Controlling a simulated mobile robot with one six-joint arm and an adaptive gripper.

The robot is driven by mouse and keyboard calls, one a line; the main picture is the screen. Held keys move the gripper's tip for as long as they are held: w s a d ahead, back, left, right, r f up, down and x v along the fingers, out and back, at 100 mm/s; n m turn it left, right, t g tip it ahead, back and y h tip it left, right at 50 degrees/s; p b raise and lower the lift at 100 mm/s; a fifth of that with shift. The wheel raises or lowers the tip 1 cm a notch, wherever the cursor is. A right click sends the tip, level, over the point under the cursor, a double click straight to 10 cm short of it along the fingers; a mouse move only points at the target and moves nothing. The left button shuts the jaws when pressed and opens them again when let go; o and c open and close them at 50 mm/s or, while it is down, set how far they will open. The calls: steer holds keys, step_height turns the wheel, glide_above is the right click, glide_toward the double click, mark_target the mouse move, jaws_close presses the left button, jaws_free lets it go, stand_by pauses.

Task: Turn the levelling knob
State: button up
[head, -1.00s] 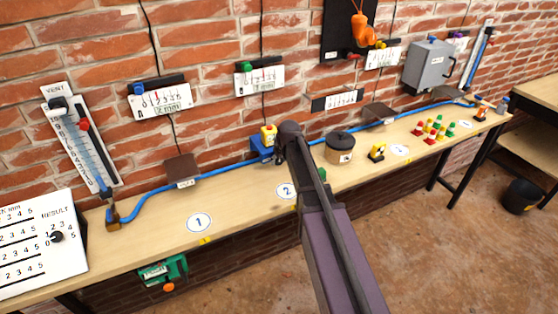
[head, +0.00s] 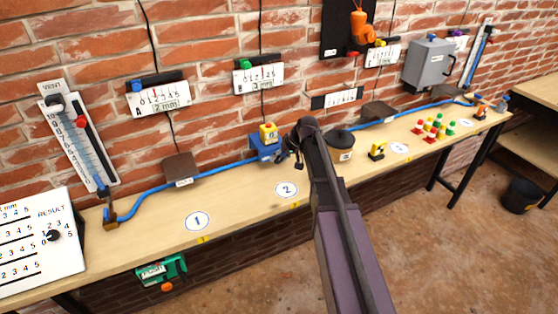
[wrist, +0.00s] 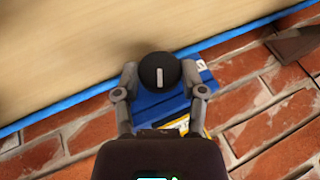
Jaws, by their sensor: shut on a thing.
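The levelling knob (wrist: 158,70) is round and black with a short white mark. In the wrist view it sits at the edge of a blue device (wrist: 158,106), with the mark pointing nearly straight up and down. My gripper (wrist: 161,78) is shut on the knob, one grey finger at each side. In the head view the blue device (head: 270,153) stands on the bench against the wall, carrying a yellow block (head: 268,132). My gripper (head: 296,158) is at its right side there, and the knob cannot be made out.
A blue tube (head: 226,168) runs along the back of the bench (head: 150,235). A brown shelf block (head: 181,167) stands to the left and a dark-lidded pot (head: 340,143) close to the right of my arm. The bench front around labels 1 and 2 is clear.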

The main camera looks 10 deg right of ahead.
steer(key=shift+y, duration=0.5)
steer(key=o, duration=1.1)
steer(key=shift+h, duration=0.3)
